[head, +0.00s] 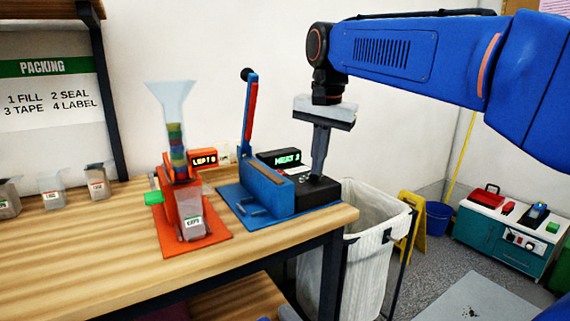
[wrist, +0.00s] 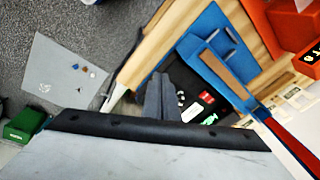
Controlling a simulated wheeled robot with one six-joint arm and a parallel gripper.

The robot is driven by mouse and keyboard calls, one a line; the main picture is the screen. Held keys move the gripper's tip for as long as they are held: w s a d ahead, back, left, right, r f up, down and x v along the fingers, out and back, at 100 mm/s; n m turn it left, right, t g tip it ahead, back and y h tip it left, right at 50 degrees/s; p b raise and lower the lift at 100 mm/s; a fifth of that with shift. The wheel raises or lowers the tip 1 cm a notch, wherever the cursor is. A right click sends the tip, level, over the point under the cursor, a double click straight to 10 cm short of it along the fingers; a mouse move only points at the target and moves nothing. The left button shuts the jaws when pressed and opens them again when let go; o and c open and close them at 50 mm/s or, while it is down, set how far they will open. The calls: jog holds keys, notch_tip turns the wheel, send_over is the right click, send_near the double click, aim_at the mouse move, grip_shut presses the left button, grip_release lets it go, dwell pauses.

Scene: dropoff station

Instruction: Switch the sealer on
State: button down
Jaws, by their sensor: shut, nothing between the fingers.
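The sealer (head: 265,188) is a blue machine on a blue base plate near the right end of the wooden bench. Its lever (head: 251,110), blue and red with a black knob, stands raised. A black control box (head: 322,190) is at its right, with a display (head: 288,158) showing green text that looks like "HEAT 3". In the wrist view the box (wrist: 182,74) shows a red part (wrist: 206,98) and small pale buttons (wrist: 181,98). My gripper (head: 318,174) is shut and empty, pointing down at the box top. I cannot tell whether the tips touch it.
An orange filler (head: 186,215) with a clear funnel (head: 172,100) stands left of the sealer. Several small pouches sit farther left. A lined white bin (head: 366,230) stands past the bench's right end. A teal cabinet (head: 480,231) is at the far right.

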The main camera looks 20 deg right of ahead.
aim_at(282, 172)
jog(key=w+a+r+m+g, duration=0.1)
jog(key=w+a+r+m, duration=0.1)
jog(key=w, duration=0.5)
jog(key=w+a+r+m+g, duration=0.1)
jog(key=w+a+r+m, duration=0.1)
jog(key=w+r+m, duration=0.2)
notch_tip(282, 172, up, 3)
jog(key=w, duration=0.3)
notch_tip(282, 172, down, 14)
jog(key=shift+f, duration=0.1)
dwell(0.3)
jog(key=shift+s, duration=0.15)
jog(key=shift+w, duration=0.2)
dwell(0.4)
jog(key=shift+w+a+r, duration=0.2)
jog(key=shift+w+r, duration=0.15)
jog(key=shift+w, duration=0.2)
